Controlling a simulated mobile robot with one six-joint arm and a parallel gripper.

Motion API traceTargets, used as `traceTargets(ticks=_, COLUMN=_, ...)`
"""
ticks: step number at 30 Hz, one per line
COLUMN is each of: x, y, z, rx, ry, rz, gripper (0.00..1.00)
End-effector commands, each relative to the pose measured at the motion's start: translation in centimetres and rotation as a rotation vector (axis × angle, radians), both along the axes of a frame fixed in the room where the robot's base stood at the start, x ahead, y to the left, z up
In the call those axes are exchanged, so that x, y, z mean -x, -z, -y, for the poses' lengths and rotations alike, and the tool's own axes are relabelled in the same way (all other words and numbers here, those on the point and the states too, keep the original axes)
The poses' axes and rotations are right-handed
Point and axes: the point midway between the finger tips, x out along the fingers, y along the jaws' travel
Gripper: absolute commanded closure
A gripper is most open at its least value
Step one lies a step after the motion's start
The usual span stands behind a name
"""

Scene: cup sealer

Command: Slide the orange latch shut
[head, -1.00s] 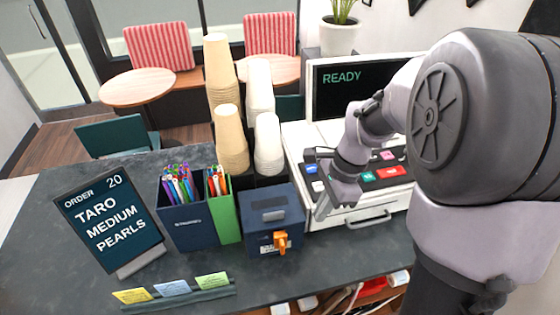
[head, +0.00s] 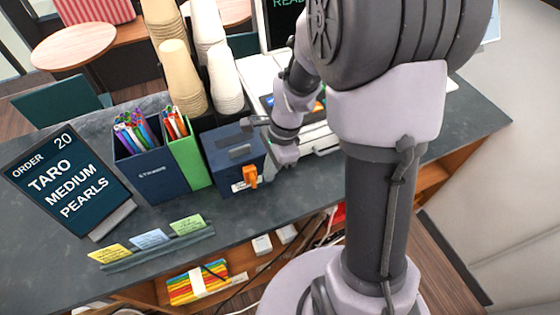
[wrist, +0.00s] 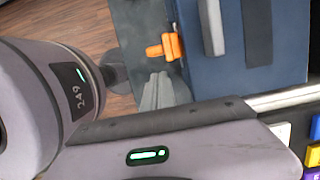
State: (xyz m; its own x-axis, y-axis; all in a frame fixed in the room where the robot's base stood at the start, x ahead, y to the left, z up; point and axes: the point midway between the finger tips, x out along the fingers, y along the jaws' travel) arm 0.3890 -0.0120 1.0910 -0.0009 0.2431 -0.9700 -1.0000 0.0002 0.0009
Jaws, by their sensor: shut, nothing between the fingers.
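The orange latch (head: 250,176) is on the front face of the navy box (head: 228,150), near its lower right. In the wrist view the latch (wrist: 165,47) sticks out from the edge of the box (wrist: 205,80). My gripper (head: 269,168) is at the right side of the box, just right of the latch. In the wrist view its grey fingertips (wrist: 158,92) are together and empty, a short way below the latch and apart from it. My arm hides most of the cup sealer.
The green pen holder (head: 187,157) and navy straw holder (head: 150,175) stand left of the box. Cup stacks (head: 225,80) stand behind. An order sign (head: 68,185) and a note rack (head: 160,246) are on the counter. The counter in front of the box is clear.

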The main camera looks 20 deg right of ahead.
Motion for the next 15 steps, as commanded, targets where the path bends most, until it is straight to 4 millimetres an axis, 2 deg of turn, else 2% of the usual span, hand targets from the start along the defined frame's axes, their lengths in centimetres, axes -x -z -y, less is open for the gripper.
traceTargets(ticks=6, x=0.0, y=-0.1, z=-1.8, rx=0.000, ry=-0.002, rz=0.000, gripper=1.00)
traceTargets(ticks=15, x=0.0, y=-0.1, z=-1.9, rx=0.000, ry=0.000, rz=0.000, gripper=1.00)
